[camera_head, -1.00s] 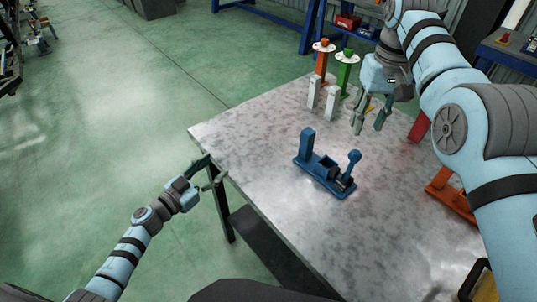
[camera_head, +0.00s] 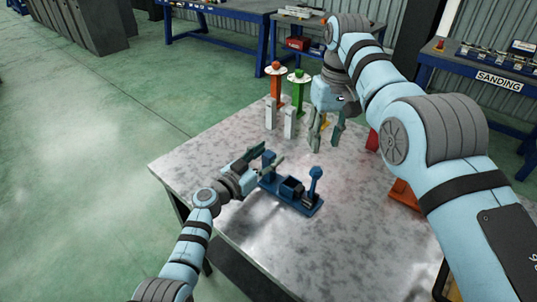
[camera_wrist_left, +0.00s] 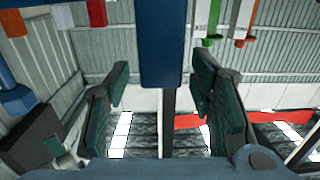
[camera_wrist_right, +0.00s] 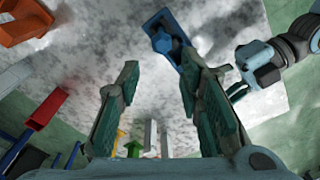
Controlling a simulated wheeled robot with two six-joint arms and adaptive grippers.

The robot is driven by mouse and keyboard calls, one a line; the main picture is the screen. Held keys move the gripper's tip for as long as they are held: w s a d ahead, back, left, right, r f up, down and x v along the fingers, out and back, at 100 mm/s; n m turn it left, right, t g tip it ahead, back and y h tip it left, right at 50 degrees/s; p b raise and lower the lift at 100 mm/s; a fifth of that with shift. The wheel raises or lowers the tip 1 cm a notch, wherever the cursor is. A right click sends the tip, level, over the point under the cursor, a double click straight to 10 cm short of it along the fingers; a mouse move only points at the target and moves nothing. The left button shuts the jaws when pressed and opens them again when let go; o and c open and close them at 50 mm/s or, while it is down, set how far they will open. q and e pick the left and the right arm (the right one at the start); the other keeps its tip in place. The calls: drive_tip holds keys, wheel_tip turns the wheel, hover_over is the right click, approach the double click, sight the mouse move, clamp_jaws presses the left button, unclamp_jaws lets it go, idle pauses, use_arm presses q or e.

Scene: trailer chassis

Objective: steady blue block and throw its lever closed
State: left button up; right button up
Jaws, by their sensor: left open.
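The blue block (camera_head: 292,195) sits on the metal table, with a fixed upright post (camera_head: 268,157) at its left end and a ball-topped lever (camera_head: 315,173) standing up at its right end. My left gripper (camera_head: 263,162) is open at the post. In the left wrist view the post (camera_wrist_left: 166,45) stands between the spread fingers, with gaps on both sides. My right gripper (camera_head: 326,136) hangs open and empty above the table, behind the lever. The right wrist view shows the blue block (camera_wrist_right: 182,60) beyond its parted fingers.
Orange (camera_head: 275,85) and green (camera_head: 298,90) posts with discs stand at the table's back, behind two pale blocks (camera_head: 290,123). An orange part (camera_head: 402,194) lies at right, partly hidden by my right arm. The table's front left is clear.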

use_arm(q)
drive_tip(key=shift+w+d, duration=0.25)
drive_tip(key=shift+w, duration=0.2)
drive_tip(key=shift+s+a, duration=0.1)
clamp_jaws()
